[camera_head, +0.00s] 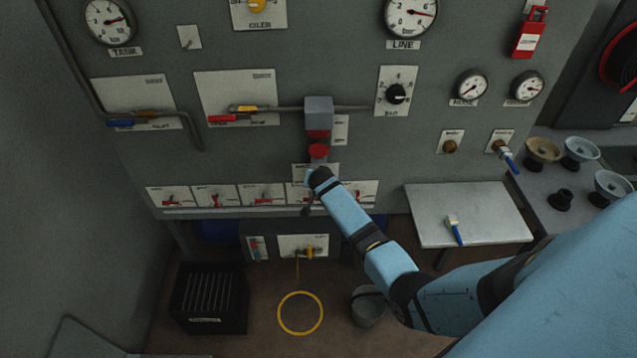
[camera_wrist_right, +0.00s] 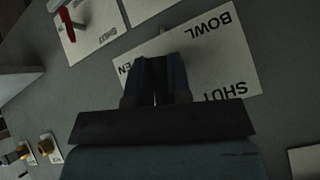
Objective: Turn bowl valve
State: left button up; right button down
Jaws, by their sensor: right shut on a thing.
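The bowl valve's white plate (camera_wrist_right: 215,50) is in the right wrist view, upside down, with "BOWL", "SHUT" and part of "OPEN" legible. In the head view my right arm and wrist mostly hide this part of the panel. My right gripper (camera_wrist_right: 165,65) is in front of the plate, its dark fingers close together and shut on the bowl valve's handle. The handle itself is almost wholly hidden by the fingers, so I cannot tell its angle. In the head view my right gripper (camera_head: 313,190) is at the panel's lower middle. My left gripper is in neither view.
A grey box (camera_head: 319,113) with a red part below it juts out just above my wrist. Red-levered plates (camera_head: 217,195) line the panel's lower edge. A metal shelf (camera_head: 470,205) with a brush is at right. A bucket (camera_head: 369,305) and a black crate (camera_head: 209,300) stand on the floor.

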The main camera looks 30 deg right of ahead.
jog(key=shift+h, duration=0.3)
jog(key=shift+n+g+h+b, duration=0.5)
jog(key=shift+h+b, duration=0.05)
jog(key=shift+h, duration=0.05)
jog(key=shift+d, duration=0.1)
jog(key=shift+r, duration=0.1)
jog(key=c, duration=1.1)
grip_release()
